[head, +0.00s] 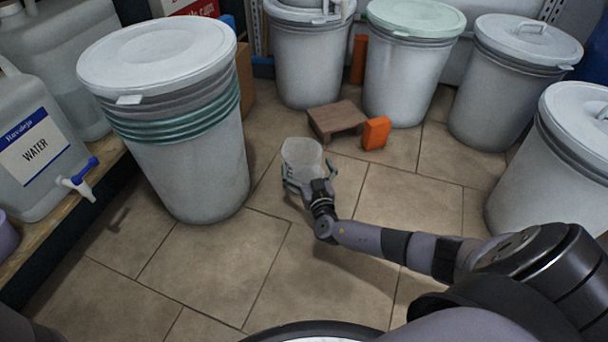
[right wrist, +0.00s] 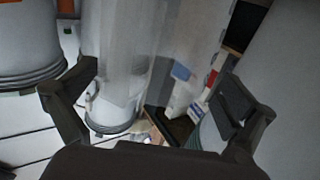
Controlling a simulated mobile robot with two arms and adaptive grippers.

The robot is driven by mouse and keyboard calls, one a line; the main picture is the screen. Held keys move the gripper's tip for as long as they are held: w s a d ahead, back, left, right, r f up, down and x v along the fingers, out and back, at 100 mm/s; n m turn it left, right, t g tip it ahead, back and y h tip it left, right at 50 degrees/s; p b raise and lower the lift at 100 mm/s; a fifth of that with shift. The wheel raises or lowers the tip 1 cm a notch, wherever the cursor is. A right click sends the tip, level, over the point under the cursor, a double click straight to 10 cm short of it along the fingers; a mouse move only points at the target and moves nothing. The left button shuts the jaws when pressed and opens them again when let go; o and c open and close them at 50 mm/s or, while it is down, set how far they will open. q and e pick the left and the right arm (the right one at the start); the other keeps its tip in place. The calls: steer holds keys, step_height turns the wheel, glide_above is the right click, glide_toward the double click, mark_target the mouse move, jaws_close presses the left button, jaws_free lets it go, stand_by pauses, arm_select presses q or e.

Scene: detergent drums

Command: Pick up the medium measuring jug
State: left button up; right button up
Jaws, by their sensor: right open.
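A translucent, pale measuring jug (head: 302,154) shows near the middle of the head view, with its lower part partly hidden by my right gripper. My right gripper (head: 306,187) is open, with its fingers spread at the lower part of the jug. In the right wrist view, the gripper's two fingers (right wrist: 155,105) stand wide apart. A clear, see-through jug wall (right wrist: 132,45) shows between and beyond them. I cannot tell whether the fingers touch the jug. My left gripper is not in view.
A large lidded drum (head: 190,165) stands left of the jug. A small brown wooden stool (head: 337,118) and an orange box (head: 376,132) sit behind it. More drums line the back and right. A water container (head: 38,140) stands on a left shelf. Tiled floor (head: 215,275) in front is clear.

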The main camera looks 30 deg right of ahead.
steer(key=shift+x, duration=0.95)
steer(key=c, duration=1.3)
steer(key=shift+r, duration=0.1)
